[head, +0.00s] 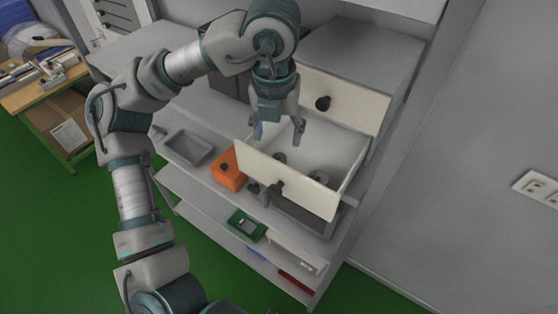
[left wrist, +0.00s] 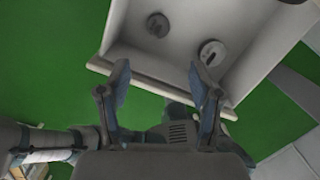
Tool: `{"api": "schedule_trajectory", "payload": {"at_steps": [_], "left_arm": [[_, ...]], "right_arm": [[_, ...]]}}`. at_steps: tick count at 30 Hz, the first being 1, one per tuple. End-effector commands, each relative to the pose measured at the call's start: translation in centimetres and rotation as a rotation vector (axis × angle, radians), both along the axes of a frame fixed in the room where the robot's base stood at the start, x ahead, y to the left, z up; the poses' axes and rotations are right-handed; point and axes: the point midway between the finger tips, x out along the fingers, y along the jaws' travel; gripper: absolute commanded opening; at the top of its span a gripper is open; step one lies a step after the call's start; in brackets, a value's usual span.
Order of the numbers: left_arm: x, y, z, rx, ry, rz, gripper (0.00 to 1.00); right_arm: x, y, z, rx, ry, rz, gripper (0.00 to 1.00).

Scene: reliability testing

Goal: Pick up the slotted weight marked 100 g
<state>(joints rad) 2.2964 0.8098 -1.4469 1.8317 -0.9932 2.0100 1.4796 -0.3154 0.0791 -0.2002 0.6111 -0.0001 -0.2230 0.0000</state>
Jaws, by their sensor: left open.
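My left gripper (head: 277,130) is open and empty above an open drawer (head: 345,146). Its two fingers (left wrist: 158,88) also show in the left wrist view, apart, with nothing between them. Two round grey weights lie on the drawer floor. One weight (left wrist: 158,25) is near the left wall in the wrist view, and the other weight (left wrist: 212,53), with a slot, is to its right. In the head view, one weight (head: 280,158) is partly hidden behind the drawer front and the other (head: 319,177) is farther right. The markings are too small to read. My right gripper is not in view.
The drawer front (head: 285,180) with a dark knob stands below the gripper. A closed drawer (head: 340,100) is above and behind. A grey bin (head: 188,148) and an orange object (head: 228,169) sit on the shelf at left. A wall (head: 470,160) is at right.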

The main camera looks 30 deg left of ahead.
Motion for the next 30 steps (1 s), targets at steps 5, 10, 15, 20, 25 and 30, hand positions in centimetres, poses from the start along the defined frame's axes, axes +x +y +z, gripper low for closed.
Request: {"api": "schedule_trajectory", "payload": {"at_steps": [5,10,15,20,25,30], "left_arm": [[0.4,0.2,-3.4,0.001,0.001,0.001,0.64],[0.4,0.2,-4.5,-0.001,-0.002,0.002,0.64],[1.3,1.0,-6.3,0.002,0.001,0.003,0.64],[2.0,1.3,-8.6,0.0,0.0,0.0,0.64],[2.1,1.3,-9.5,-0.001,-0.003,0.0,0.64],[2.0,1.3,-9.5,-0.001,-0.003,0.001,0.59]], "right_arm": [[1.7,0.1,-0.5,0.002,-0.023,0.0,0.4],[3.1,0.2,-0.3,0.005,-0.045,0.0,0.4],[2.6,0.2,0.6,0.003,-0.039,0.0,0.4],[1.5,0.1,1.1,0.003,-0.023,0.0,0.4],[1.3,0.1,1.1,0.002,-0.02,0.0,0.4],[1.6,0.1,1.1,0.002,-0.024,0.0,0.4]]}}
